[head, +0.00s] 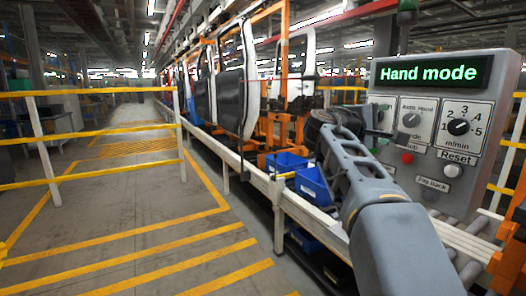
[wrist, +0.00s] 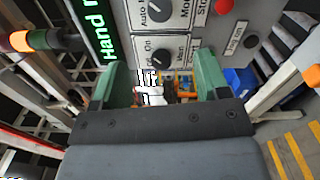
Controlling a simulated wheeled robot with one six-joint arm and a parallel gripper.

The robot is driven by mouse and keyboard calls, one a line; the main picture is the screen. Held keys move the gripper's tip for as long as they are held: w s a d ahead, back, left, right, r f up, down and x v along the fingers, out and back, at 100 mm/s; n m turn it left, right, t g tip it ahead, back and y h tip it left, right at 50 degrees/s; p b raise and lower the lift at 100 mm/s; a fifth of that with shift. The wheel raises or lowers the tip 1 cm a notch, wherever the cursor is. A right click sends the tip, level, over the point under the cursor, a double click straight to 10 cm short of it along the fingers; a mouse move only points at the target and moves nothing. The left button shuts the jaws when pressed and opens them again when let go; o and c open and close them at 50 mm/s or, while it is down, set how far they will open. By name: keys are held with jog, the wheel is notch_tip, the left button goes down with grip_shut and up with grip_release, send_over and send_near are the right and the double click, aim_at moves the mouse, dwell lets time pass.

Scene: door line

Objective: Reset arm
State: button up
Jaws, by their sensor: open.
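The grey control panel (head: 440,95) stands at the right with a screen (head: 435,72) reading "Hand mode". The main switch knob (wrist: 160,57) shows between the fingers in the wrist view; I cannot tell the gap.
A conveyor line with car doors (head: 236,85) and blue bins (head: 312,184) runs behind my arm. Yellow railings (head: 90,133) stand at the left. The striped floor (head: 130,235) at the front left is clear. A beacon (wrist: 22,41) shows in the wrist view.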

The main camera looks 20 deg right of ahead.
jog(key=a+f+m+y+p, duration=0.15)
jog(key=a+f+y, duration=0.35)
jog(key=f, duration=0.6)
jog(key=a+f+m+y+p, duration=0.15)
jog(key=a+f+y, duration=0.3)
jog(key=f, duration=0.65)
jog(key=s+a+f+y+p, duration=0.3)
jog(key=s+a, duration=0.3)
jog(key=a, duration=0.2)
jog(key=s+a+f+m+y+p, duration=0.1)
jog(key=s+a+f+y+p, duration=0.2)
jog(key=s+a+y+p, duration=0.2)
jog(key=s+a, duration=0.2)
jog(key=a, duration=0.1)
jog(key=shift+s+f+g, duration=0.15)
jog(key=shift+f+g, duration=0.2)
jog(key=shift+g, duration=0.05)
